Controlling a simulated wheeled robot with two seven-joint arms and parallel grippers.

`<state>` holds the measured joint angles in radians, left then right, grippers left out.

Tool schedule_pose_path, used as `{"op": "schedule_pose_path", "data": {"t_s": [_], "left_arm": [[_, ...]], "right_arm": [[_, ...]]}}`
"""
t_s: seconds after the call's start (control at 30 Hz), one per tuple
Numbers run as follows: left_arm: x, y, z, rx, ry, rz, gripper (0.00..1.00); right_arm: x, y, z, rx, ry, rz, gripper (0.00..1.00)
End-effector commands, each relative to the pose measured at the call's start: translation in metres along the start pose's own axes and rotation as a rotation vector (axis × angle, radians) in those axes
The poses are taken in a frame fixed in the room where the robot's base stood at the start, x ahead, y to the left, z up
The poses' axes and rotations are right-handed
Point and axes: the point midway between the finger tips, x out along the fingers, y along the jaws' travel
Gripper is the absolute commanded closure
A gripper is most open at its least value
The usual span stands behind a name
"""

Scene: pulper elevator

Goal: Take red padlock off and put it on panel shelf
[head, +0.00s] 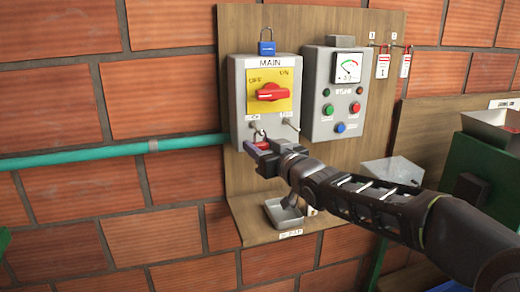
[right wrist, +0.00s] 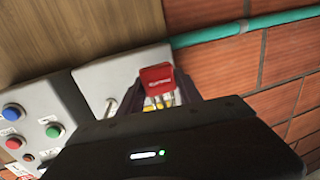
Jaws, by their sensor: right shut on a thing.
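The red padlock (head: 261,143) is just below the left toggle on the front of the grey MAIN box (head: 240,108). It shows more plainly in the right wrist view (right wrist: 156,77), with its red body between the two fingers. My right gripper (head: 256,147) is shut on it. The shackle is close to the toggle fitting; I cannot tell whether it still passes through it. The panel shelf (head: 253,229) is the wooden ledge at the foot of the board, below my gripper. My left gripper is not in view.
A grey tray (head: 285,213) sits on the shelf. A blue padlock (head: 267,47) is on top of the MAIN box, above the red rotary switch (head: 271,92). The button box (head: 337,98) stands to the right. A teal pipe (head: 100,153) meets the MAIN box from the left.

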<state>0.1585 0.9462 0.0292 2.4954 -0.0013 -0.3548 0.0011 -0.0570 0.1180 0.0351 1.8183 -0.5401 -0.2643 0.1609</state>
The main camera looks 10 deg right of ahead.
Motion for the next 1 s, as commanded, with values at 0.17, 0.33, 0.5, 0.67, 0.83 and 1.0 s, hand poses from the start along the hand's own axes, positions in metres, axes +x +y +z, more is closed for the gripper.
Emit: {"op": "schedule_pose_path", "data": {"t_s": [0.17,0.33,0.5,0.67,0.83,1.0], "left_arm": [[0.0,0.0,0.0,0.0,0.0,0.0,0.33],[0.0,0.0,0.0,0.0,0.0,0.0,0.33],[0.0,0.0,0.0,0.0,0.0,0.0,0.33],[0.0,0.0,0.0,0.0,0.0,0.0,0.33],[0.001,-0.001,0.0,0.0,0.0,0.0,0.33],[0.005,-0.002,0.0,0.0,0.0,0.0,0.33]], "right_arm": [[0.0,0.0,0.0,0.0,0.0,0.0,0.94],[0.0,0.0,-0.001,0.0,0.001,0.0,1.0],[0.0,0.0,-0.001,0.0,0.001,0.0,1.0],[0.0,0.0,-0.005,0.0,0.002,0.0,1.0],[-0.001,0.0,-0.018,-0.001,0.005,0.0,1.0],[-0.026,0.001,-0.015,-0.001,0.003,0.002,1.0]]}}
